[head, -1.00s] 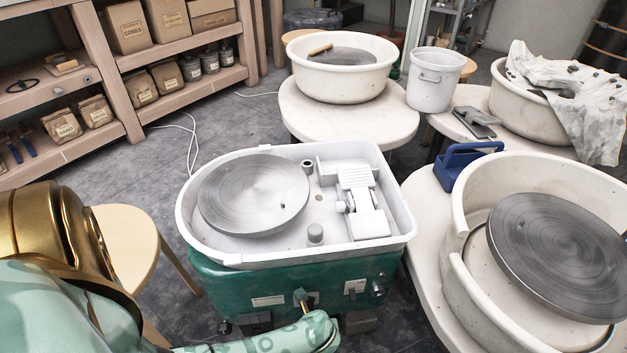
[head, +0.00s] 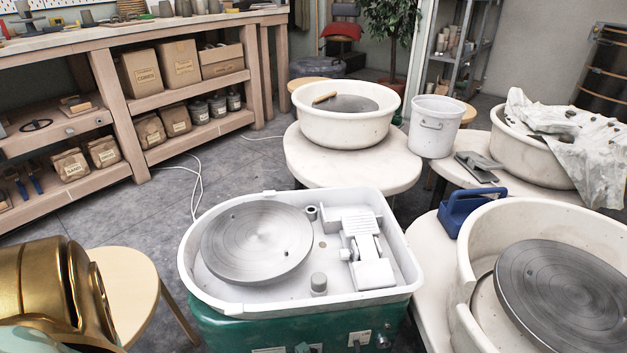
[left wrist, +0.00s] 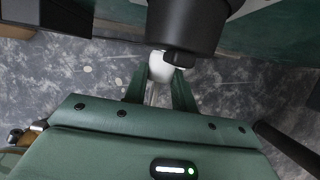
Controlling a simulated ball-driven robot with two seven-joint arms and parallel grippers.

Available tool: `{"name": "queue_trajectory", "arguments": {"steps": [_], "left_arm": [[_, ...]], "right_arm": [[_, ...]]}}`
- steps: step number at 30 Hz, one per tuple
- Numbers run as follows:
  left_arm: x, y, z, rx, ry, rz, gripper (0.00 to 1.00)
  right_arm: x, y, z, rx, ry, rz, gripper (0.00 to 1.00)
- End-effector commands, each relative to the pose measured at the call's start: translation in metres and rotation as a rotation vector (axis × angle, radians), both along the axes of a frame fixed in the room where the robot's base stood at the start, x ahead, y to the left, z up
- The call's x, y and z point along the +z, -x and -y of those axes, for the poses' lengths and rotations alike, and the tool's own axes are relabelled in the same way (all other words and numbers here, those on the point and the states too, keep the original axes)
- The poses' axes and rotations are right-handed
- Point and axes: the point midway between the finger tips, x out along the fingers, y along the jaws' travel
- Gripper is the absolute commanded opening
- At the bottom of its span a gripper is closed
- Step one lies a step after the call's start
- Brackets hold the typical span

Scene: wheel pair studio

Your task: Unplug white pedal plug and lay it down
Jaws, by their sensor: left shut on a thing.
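In the left wrist view my left gripper (left wrist: 163,88) is shut on the white plug (left wrist: 161,66), which shows at its fingertips. A dark round part (left wrist: 187,25) overlaps the plug's top, so I cannot tell whether the plug sits in a socket. In the head view the green wheel (head: 235,332) stands in the centre with a white splash pan (head: 185,262). A grey-white pedal (head: 362,248) lies in the pan beside the round wheel head (head: 256,240). The wheel's front is cut off below, and my left gripper is outside that view. My right gripper is in neither view.
A wooden stool (head: 125,280) stands left of the wheel. A second wheel with a cream basin (head: 345,127) is behind it. Another wheel head (head: 570,298) and a blue caddy (head: 468,210) are close on the right. Grey floor (head: 150,215) is open at left.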

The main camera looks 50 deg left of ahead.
Motion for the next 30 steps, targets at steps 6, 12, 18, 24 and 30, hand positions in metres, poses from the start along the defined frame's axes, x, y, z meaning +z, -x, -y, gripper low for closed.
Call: {"name": "queue_trajectory", "arguments": {"steps": [6,12,18,24,30], "left_arm": [[0.000,0.004,0.008,0.000,0.004,-0.002,0.00],[0.000,0.007,0.012,0.000,0.003,-0.002,0.00],[0.000,0.010,0.018,0.000,0.003,-0.001,0.00],[0.000,0.011,0.020,0.001,0.003,-0.001,0.00],[0.000,0.011,0.020,0.000,0.002,-0.001,0.00]], "right_arm": [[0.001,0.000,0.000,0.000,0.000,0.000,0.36],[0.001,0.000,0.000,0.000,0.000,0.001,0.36],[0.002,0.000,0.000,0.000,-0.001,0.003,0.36],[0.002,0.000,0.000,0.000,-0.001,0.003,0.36],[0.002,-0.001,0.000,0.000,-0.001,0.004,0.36]]}}
